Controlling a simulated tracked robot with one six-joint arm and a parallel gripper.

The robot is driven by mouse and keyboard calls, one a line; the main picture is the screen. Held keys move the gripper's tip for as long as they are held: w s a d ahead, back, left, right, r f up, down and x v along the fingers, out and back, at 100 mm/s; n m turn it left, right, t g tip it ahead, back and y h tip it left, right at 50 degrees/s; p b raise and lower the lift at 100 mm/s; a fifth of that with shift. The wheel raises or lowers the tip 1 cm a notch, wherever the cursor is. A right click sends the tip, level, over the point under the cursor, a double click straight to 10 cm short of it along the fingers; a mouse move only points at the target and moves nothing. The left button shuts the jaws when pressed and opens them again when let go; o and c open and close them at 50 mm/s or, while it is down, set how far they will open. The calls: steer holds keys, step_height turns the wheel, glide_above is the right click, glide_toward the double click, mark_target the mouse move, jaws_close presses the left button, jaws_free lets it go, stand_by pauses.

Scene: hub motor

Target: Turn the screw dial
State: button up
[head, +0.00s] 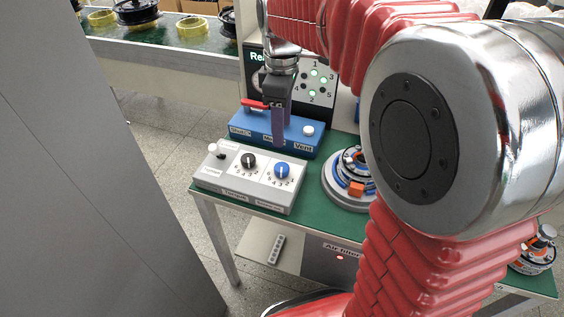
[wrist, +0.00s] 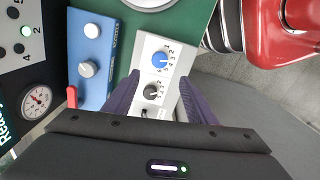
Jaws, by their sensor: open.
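A grey control box (head: 250,177) sits on the green bench top and carries two dials with number marks. The blue dial (head: 282,171) is on the right and the black dial (head: 248,160) on the left. The labels on its front are too small to read surely. My gripper (head: 279,144) points down above the back of this box. The blue dial (wrist: 159,60) lies just beyond the fingertips and the black dial (wrist: 152,91) lies between the fingers.
A blue box (head: 300,141) with a red lever, a knob and a white button stands behind the grey box. A dark panel (head: 318,83) with numbered lights stands behind that. A round motor part (head: 345,190) lies on the right. A white-knobbed lever (head: 212,147) rises at the grey box's left.

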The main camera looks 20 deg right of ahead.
mark_target(282, 168)
steer(key=shift+f, duration=0.15)
step_height(282, 168, down, 14)
steer(key=shift+r, duration=0.25)
stand_by(0.3)
steer(key=shift+c, duration=0.2)
steer(key=c, duration=0.9)
steer(key=shift+d, duration=0.2)
steer(key=shift+c, duration=0.5)
steer(key=shift+a, duration=0.15)
